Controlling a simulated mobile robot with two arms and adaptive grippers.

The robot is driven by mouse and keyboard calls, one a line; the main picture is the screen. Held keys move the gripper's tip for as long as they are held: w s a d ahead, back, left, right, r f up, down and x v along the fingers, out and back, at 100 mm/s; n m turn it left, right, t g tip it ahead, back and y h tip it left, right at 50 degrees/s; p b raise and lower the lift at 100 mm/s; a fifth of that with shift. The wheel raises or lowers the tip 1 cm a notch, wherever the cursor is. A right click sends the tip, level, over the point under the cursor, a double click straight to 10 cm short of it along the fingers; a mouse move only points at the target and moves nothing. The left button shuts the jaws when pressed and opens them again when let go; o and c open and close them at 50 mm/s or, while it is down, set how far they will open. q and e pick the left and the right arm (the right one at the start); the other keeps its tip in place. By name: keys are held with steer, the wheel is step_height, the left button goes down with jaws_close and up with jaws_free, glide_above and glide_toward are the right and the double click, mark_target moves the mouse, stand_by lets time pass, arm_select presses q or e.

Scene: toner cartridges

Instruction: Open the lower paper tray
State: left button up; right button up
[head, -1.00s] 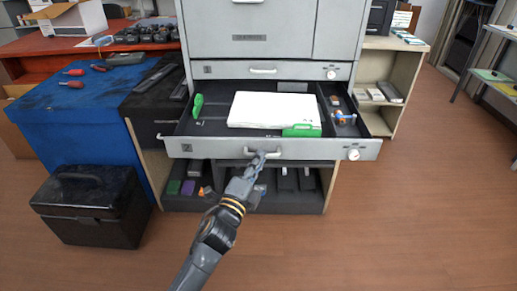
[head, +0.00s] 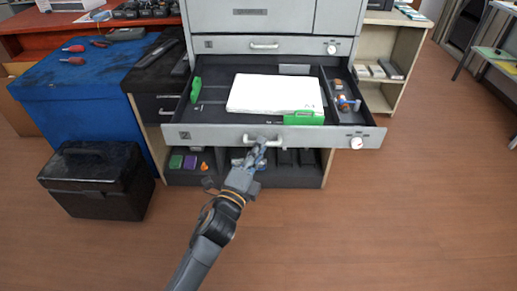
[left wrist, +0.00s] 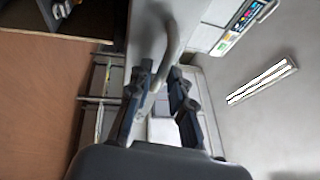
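The lower paper tray (head: 210,134) is a grey drawer pulled well out of the grey printer cabinet. It holds a white paper stack (head: 272,94) and green guides (head: 304,118). Its front handle (head: 250,138) is a light bar. My left gripper (head: 262,145) is at this handle, coming from the front and below. In the left wrist view, the handle (left wrist: 172,45) runs down between the fingertips (left wrist: 160,74), which look closed around it; the exact contact is partly hidden. My right gripper is in neither view.
The upper tray (head: 225,44) is shut. A blue cabinet (head: 75,95) and a black case (head: 98,180) stand at the left. Open shelves (head: 185,177) with small items lie beneath the tray. The brown floor in front is clear on the right.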

arm_select(q)
steer(key=shift+o, duration=0.3)
steer(key=v, duration=1.2)
